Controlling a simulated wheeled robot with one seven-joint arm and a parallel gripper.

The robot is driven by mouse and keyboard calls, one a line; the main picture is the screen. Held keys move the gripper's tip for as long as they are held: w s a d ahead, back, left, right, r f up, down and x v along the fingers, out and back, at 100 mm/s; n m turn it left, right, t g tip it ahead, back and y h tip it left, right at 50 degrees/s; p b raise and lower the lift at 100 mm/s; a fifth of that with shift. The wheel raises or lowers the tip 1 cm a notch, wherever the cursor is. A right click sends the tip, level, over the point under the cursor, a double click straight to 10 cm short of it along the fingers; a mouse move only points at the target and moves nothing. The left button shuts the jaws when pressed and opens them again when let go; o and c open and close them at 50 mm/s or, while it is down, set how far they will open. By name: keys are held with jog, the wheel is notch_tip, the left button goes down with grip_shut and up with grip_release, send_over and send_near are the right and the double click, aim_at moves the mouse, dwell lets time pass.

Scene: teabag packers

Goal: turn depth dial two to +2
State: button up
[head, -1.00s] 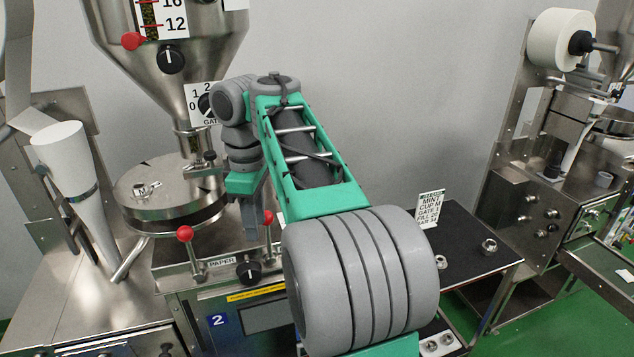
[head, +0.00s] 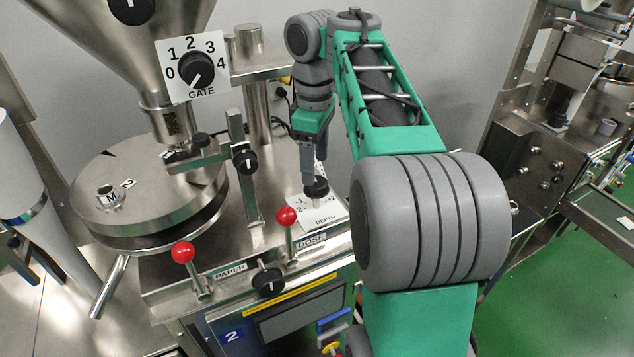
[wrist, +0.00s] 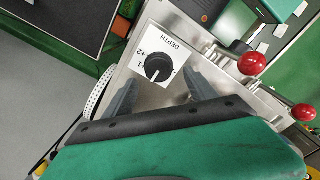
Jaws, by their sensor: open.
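The depth dial is a black knob (wrist: 158,68) on a white plate marked DEPTH (wrist: 175,50) in the wrist view. The marks +2 and +1 show on the plate; the other marks are covered there. The pointer's exact setting is too small to tell. In the head view the knob (head: 317,188) stands on its plate (head: 322,219) on machine two's top, partly behind my gripper (head: 312,183). In the wrist view my gripper (wrist: 160,80) is open, with one finger on each side of the knob. Contact with the knob cannot be told.
Red-balled levers for paper (head: 183,252) and dose (head: 286,217) stand near the dial. A gate dial (head: 197,69), a steel hopper (head: 120,45) and a round drum (head: 150,190) are to the left. A blue number 2 label (head: 232,336) marks the front panel.

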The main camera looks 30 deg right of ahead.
aim_at(317, 181)
jog(key=f+b, duration=0.3)
jog(key=f, duration=0.2)
jog(key=shift+d, duration=0.2)
jog(key=shift+r, duration=0.1)
jog(key=shift+c, duration=0.3)
jog(key=c, duration=1.3)
